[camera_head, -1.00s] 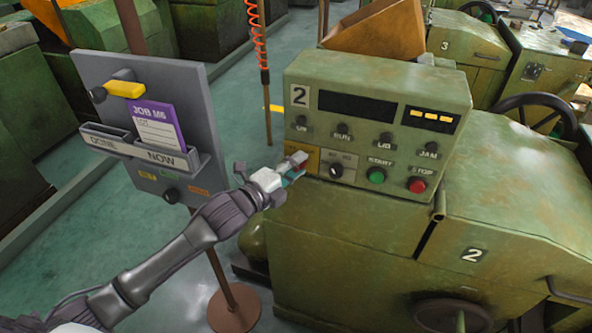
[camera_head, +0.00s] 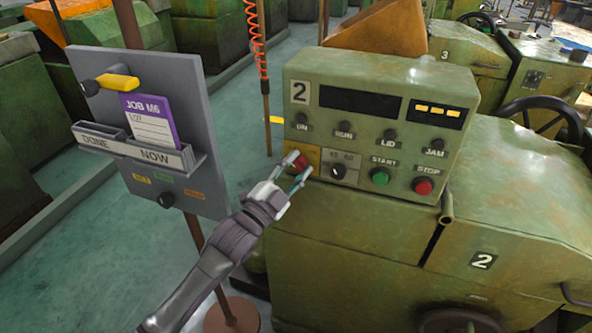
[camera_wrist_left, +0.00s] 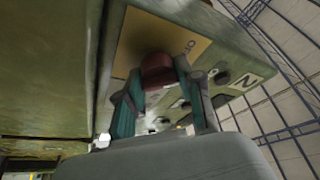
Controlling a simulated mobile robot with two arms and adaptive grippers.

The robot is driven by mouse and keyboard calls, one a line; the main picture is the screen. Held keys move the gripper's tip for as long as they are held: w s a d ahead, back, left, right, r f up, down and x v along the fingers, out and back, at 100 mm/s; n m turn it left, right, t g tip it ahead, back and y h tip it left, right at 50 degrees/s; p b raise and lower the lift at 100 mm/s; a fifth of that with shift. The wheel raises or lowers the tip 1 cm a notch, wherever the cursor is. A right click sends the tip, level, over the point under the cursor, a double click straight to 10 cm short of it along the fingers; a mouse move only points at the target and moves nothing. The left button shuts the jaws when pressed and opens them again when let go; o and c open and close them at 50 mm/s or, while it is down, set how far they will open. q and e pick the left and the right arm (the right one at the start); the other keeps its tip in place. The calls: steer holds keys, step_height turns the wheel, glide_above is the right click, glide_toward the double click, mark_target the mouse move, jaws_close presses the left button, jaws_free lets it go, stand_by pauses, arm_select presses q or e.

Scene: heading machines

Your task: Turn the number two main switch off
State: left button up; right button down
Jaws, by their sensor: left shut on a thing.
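The number two machine's control box (camera_head: 375,128) is green and carries a "2" plate. Its main switch (camera_head: 299,162) is a red knob on a yellow plate (camera_head: 312,156) at the box's lower left. My left gripper (camera_head: 297,168) is at the switch, with its two fingers on either side of the red knob. In the left wrist view the fingers (camera_wrist_left: 160,103) close around the dark red knob (camera_wrist_left: 157,70), in front of the yellow plate (camera_wrist_left: 180,40). The fingers hide part of the knob, and its set position cannot be read. My right gripper is not in view.
A grey job board (camera_head: 190,90) on a post stands at the left. Green floor (camera_head: 100,190) lies clear beside it.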

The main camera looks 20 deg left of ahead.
arm_select(q)
steer(key=shift+f+n, duration=0.1)
steer(key=shift+n, duration=0.6)
steer(key=o, duration=1.2)
steer(key=shift+c, duration=0.2)
steer(key=v, duration=1.2)
steer(key=shift+f, duration=0.15)
